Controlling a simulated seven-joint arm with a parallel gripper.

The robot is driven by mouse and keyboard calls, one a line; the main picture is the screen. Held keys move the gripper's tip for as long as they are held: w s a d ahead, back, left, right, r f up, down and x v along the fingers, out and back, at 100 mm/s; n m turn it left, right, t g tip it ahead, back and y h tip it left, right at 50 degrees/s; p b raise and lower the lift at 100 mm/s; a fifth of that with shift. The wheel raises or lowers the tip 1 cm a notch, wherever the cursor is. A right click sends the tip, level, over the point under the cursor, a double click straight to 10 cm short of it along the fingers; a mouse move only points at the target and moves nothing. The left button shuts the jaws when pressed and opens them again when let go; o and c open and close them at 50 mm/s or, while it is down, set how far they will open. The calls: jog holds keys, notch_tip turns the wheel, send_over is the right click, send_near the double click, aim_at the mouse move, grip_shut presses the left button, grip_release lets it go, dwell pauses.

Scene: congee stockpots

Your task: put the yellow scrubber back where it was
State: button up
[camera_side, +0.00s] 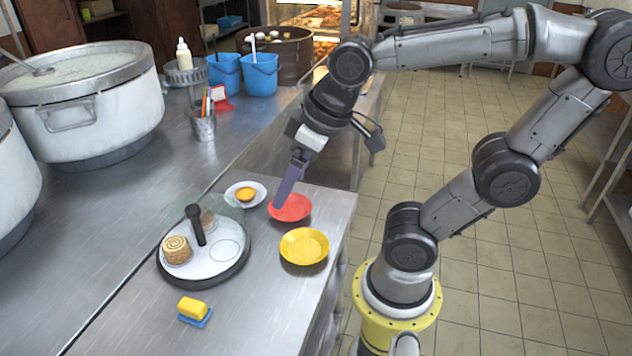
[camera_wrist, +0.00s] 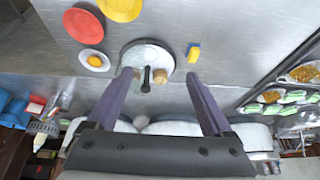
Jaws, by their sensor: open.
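The yellow scrubber (camera_side: 192,307) is a small yellow block. It rests on a flat blue piece (camera_side: 197,320) at the front of the steel counter. In the wrist view the yellow scrubber (camera_wrist: 195,47) shows beyond the right finger, beside its blue piece. My gripper (camera_side: 284,192) is open and empty, with purple fingers pointing down above the red plate, well apart from the scrubber. Its two spread fingers also show in the wrist view (camera_wrist: 159,78). I cannot tell where the scrubber was before.
A round dark-rimmed tray (camera_side: 196,287) with a roll and a black handle stands between. A red plate (camera_side: 289,208), a yellow plate (camera_side: 304,247) and a white saucer (camera_side: 258,188) lie nearby. A large pot (camera_side: 90,110) stands at back left.

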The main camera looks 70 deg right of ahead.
jog(key=shift+t, duration=0.4)
jog(key=s, duration=0.2)
jog(key=s+d, duration=0.1)
jog(key=s, duration=0.1)
jog(key=shift+f, duration=0.3)
jog(key=shift+w, duration=0.1)
dwell(0.5)
